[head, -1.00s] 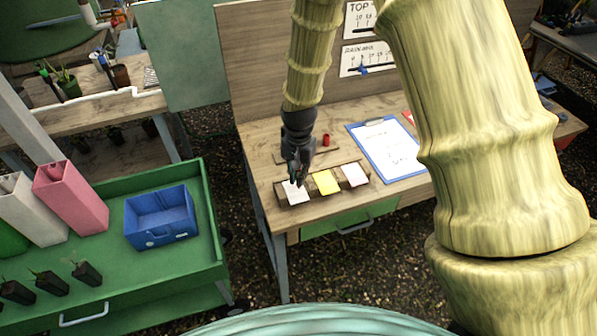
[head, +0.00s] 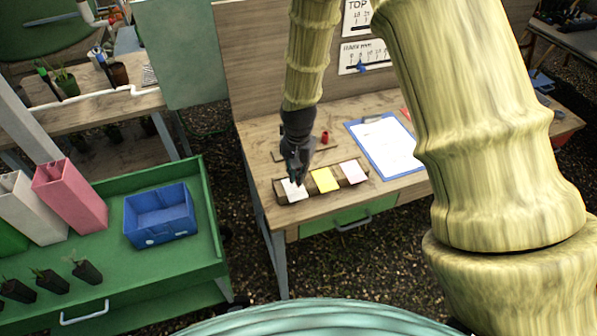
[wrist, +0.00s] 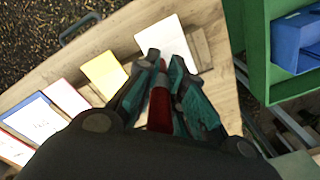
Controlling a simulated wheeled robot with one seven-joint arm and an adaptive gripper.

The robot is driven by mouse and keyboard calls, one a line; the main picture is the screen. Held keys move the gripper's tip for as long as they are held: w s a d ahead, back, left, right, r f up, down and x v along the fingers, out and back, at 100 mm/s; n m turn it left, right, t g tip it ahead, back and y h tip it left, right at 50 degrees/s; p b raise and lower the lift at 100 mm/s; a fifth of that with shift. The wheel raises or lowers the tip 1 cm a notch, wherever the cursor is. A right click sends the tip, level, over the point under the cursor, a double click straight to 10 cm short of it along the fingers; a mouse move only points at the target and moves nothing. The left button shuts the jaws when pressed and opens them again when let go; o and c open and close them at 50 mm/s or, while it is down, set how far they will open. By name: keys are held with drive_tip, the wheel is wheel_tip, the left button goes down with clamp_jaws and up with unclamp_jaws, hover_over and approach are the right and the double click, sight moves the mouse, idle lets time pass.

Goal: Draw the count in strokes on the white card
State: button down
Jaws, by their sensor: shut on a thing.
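The white card (head: 294,190) lies at the left end of a wooden card rack (head: 306,193) on the bench. In the wrist view the white card (wrist: 168,38) is just beyond my fingertips, and I make out no strokes on it. My gripper (head: 298,176) points down over this card. In the wrist view my gripper (wrist: 164,68) is shut on a red marker (wrist: 160,108). The marker's tip end is near the card's edge; I cannot tell whether it touches.
A yellow card (head: 325,180) and a pale pink card (head: 353,172) sit to the right in the rack. A blue clipboard (head: 352,128) with paper lies behind them. A small red object (head: 325,138) stands on the bench. A green cart with a blue bin (head: 160,216) is at left.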

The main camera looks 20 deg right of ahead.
drive_tip(key=shift+r, duration=0.1)
drive_tip(key=shift+r+p, duration=1.05)
drive_tip(key=shift+r, duration=0.35)
